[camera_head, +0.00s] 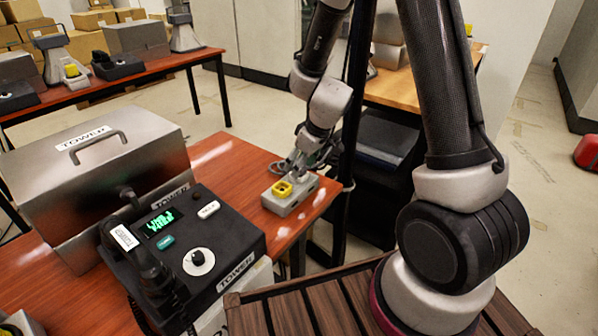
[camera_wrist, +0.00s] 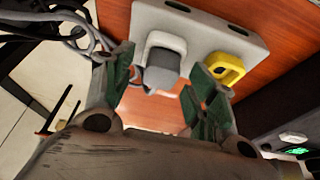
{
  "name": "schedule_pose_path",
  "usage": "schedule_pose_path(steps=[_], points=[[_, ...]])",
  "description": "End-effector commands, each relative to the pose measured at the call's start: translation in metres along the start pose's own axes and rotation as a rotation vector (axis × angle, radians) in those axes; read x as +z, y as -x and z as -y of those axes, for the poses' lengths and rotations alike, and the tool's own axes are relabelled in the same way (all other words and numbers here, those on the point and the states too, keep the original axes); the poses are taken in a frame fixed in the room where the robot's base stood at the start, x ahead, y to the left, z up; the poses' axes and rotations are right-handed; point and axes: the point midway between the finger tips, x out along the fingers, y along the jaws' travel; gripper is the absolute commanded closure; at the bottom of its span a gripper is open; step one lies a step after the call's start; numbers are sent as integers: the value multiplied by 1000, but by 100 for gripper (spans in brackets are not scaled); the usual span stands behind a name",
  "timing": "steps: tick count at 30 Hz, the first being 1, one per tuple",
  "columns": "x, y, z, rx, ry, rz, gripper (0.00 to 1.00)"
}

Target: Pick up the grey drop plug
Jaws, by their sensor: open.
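The grey drop plug (camera_wrist: 162,70) sits in a pale grey socket block (camera_wrist: 222,24), seen in the wrist view. A yellow plug (camera_wrist: 226,70) stands in the same block to its right. My gripper (camera_wrist: 160,76) is open, with one green-padded finger on each side of the grey plug. The right finger lies between the grey and yellow plugs. I cannot tell whether the pads touch the grey plug. In the head view the block (camera_head: 284,208) and yellow plug (camera_head: 282,188) are near the table's right end, and my gripper (camera_head: 297,168) hides the grey plug.
A black TOWER phone console (camera_head: 222,236) and a steel TOWER case (camera_head: 100,180) stand on the red-brown table (camera_head: 212,158) left of the block. Grey cables (camera_wrist: 60,22) lie beside the block. A dark upright post (camera_head: 352,120) rises just right of my gripper.

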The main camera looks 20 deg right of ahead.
Motion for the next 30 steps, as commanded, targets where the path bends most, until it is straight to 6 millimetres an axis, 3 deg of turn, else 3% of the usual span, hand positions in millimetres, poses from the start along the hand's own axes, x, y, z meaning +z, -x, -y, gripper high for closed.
schedule_pose_path(steps=[5, 12, 13, 23, 30], points=[[0, 0, 0, 0, 0, 0, 46], [0, 1, 0, 0, 0, 0, 90], [0, 1, 0, 0, 0, 0, 92], [-3, 6, 0, 0, 2, -3, 93], [-20, 47, 0, 1, 5, -6, 93]])
